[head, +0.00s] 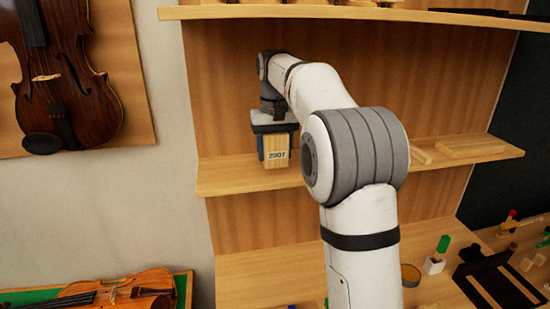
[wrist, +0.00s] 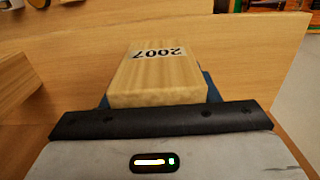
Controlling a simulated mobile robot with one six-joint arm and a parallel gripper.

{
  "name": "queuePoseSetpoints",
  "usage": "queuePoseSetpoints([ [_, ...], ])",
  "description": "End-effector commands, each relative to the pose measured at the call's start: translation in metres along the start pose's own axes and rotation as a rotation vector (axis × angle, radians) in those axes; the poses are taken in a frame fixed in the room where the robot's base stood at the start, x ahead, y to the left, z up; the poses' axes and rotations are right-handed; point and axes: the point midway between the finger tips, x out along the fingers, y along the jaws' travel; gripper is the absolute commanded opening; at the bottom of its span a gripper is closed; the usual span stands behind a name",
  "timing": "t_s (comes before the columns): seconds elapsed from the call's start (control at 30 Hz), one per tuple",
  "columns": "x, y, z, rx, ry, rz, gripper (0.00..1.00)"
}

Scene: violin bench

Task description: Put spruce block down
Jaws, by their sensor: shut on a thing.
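The spruce block (head: 277,150) is a pale wooden block with a label that reads 2007 or similar. My gripper (head: 276,137) is shut on it, at the left part of the middle wooden shelf (head: 235,178). In the wrist view the block (wrist: 158,78) sticks out beyond the gripper, with the label on its upper face. Blue finger parts show on both sides of it. The block's lower end is close to the shelf board; I cannot tell whether it touches. My arm hides the middle of the shelf in the head view.
More wooden pieces (head: 470,148) lie on the right part of the shelf. An upper shelf (head: 225,12) runs above my arm. A violin (head: 65,85) hangs on the left wall, and another violin (head: 120,290) lies low on the left. Tools and a black frame (head: 495,280) occupy the bench at right.

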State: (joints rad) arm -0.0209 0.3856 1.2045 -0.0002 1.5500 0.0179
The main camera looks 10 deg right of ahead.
Motion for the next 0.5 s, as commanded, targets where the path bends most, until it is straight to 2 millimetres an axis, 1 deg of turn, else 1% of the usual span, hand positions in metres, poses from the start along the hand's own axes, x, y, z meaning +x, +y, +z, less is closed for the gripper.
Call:
queuePoseSetpoints([
  [0.1,0.017,0.000,0.001,0.000,-0.004,0.000,0.28],
  [0.17,0.024,0.000,0.001,0.001,-0.003,0.000,0.28],
  [0.33,0.031,0.001,-0.004,0.001,0.000,0.000,0.28],
  [0.5,0.031,0.001,-0.004,0.001,0.000,0.000,0.28],
])
